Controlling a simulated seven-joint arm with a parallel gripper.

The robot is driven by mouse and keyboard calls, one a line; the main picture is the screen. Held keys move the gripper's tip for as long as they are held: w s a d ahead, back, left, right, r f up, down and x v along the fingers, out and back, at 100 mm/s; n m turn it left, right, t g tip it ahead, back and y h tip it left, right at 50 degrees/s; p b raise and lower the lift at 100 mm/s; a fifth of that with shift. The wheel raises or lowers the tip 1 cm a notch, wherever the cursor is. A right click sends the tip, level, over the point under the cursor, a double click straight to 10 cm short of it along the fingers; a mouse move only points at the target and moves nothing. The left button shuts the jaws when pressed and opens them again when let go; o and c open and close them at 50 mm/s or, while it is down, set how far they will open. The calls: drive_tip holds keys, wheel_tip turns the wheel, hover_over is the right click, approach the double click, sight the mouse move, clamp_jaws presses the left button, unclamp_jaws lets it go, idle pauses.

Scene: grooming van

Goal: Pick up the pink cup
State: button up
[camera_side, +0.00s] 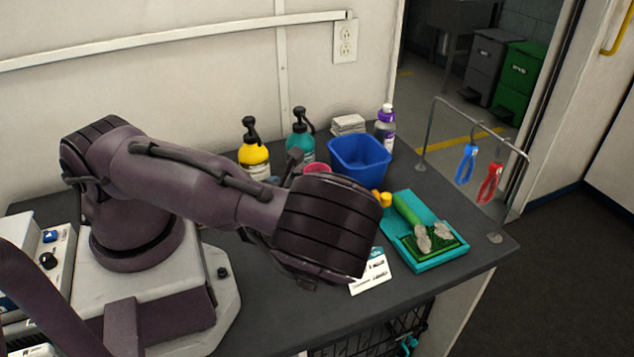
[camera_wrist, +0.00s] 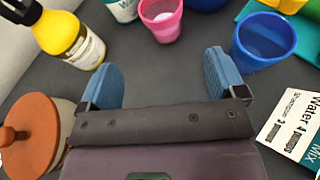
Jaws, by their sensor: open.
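The pink cup (camera_wrist: 160,17) stands upright at the top of the wrist view, with something white inside it. In the side view only the upper part of the pink cup (camera_side: 317,168) shows behind my arm. My gripper (camera_wrist: 163,78) is open and empty, its two blue fingers apart over bare table. The cup lies beyond the fingertips, roughly in line with the gap between them, and is not touched. In the side view my fingers are hidden behind the wrist.
A blue cup (camera_wrist: 262,40) stands close to the right finger. A yellow pump bottle (camera_wrist: 68,36) and a lidded jar (camera_wrist: 30,130) are at left; a printed card (camera_wrist: 290,125) lies at right. A blue bin (camera_side: 360,161) and teal tray (camera_side: 425,245) stand beyond my arm.

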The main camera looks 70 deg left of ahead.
drive_tip(key=x, duration=0.7)
drive_tip(key=shift+a+f, duration=0.15)
drive_tip(key=shift+d+f+x, duration=0.1)
drive_tip(key=shift+f+x, duration=0.05)
drive_tip(key=shift+x, duration=1.2)
drive_tip(key=shift+d+f+x, duration=0.1)
drive_tip(key=shift+d+x, duration=0.05)
drive_tip(key=shift+x, duration=1.2)
drive_tip(key=c, duration=1.1)
drive_tip(key=shift+o, duration=0.2)
